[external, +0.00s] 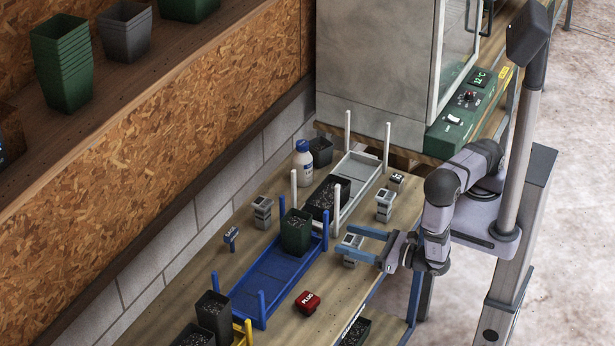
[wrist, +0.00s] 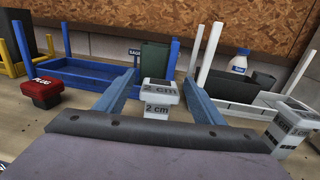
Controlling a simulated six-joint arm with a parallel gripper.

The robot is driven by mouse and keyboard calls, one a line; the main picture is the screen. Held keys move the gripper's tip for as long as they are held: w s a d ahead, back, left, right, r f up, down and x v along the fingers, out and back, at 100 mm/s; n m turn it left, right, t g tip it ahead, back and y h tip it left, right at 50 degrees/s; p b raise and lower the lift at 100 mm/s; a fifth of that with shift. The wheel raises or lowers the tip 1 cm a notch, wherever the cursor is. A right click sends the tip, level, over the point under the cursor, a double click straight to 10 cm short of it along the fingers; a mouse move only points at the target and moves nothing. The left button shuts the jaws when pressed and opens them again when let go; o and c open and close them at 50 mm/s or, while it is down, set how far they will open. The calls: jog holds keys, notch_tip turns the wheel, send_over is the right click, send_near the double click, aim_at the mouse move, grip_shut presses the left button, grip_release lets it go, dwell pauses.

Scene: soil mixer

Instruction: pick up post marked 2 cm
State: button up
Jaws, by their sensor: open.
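The post marked 2 cm (wrist: 158,92) is a pale grey block with a wider labelled top, standing upright in the middle of the wrist view. In the external view the same post (external: 350,252) stands on the bench at the right of the blue tray, partly hidden by my gripper's fingers. My gripper (external: 344,241) is open, its blue fingers reaching left from the arm. In the wrist view my gripper (wrist: 160,78) has one finger on each side of the post, with visible gaps. The dark gripper body hides the post's foot.
A blue tray (external: 270,278) with upright rods holds a dark green pot (external: 296,232). A white tray (external: 362,176) lies behind. A red plug block (external: 307,302) is nearby. Another grey post (external: 385,205) stands beyond, and one shows at right in the wrist view (wrist: 290,128).

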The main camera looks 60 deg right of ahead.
jog(key=c, duration=1.2)
jog(key=shift+r, duration=0.15)
jog(key=shift+r+b, duration=0.7)
jog(key=shift+r, duration=4.15)
